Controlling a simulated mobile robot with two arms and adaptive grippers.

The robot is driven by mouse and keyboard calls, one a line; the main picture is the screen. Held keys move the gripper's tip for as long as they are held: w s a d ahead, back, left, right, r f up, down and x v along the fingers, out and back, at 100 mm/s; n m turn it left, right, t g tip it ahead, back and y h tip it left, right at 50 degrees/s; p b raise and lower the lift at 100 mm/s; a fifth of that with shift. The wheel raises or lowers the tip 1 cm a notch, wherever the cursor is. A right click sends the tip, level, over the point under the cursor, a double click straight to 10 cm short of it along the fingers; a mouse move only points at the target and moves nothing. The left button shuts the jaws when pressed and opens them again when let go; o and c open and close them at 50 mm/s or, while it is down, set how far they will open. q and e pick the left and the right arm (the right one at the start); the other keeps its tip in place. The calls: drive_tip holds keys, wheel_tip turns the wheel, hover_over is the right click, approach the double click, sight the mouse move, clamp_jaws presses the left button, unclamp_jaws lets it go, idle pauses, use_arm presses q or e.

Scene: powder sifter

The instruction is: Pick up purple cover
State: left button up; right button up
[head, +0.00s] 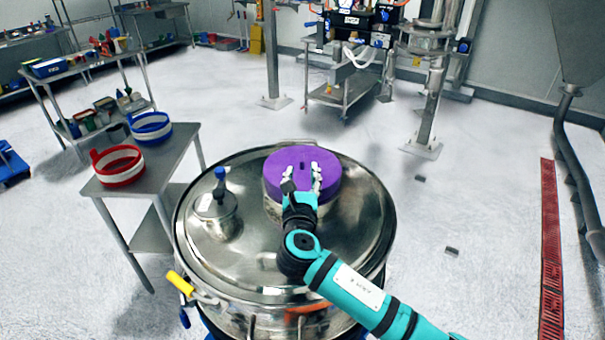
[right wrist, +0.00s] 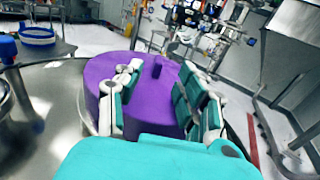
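The purple cover (head: 329,168) is a thick round disc on a metal port on top of the large steel vessel (head: 340,235). It also shows in the right wrist view (right wrist: 150,112), with a small raised purple handle (right wrist: 158,66) on top. My right gripper (head: 302,173) is over the cover, its two fingers apart. In the right wrist view the fingers (right wrist: 160,80) are on either side of the handle, with a clear gap between them. Whether the fingertips touch the cover, I cannot tell. My left gripper is not in view.
A small metal table (head: 165,180) at left holds a red-and-white ring (head: 118,166) and a blue-and-white ring (head: 150,128). A blue-topped fitting (head: 217,200) rises from the lid left of the cover. A shelf rack stands farther left. The floor to the right is mostly clear.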

sight(302, 163)
drive_tip(key=w, duration=0.1)
drive_tip(key=w+b, duration=0.2)
drive_tip(key=w, duration=0.1)
drive_tip(key=shift+w+f, duration=0.1)
drive_tip(key=shift+f, duration=0.15)
drive_tip(key=shift+w, duration=0.3)
drive_tip(key=shift+s+r, duration=0.2)
drive_tip(key=shift+c, duration=0.4)
drive_tip(key=shift+w, duration=0.1)
drive_tip(key=c, duration=0.7)
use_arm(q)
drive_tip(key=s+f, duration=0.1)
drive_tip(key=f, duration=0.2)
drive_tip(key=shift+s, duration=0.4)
use_arm(e)
clamp_jaws()
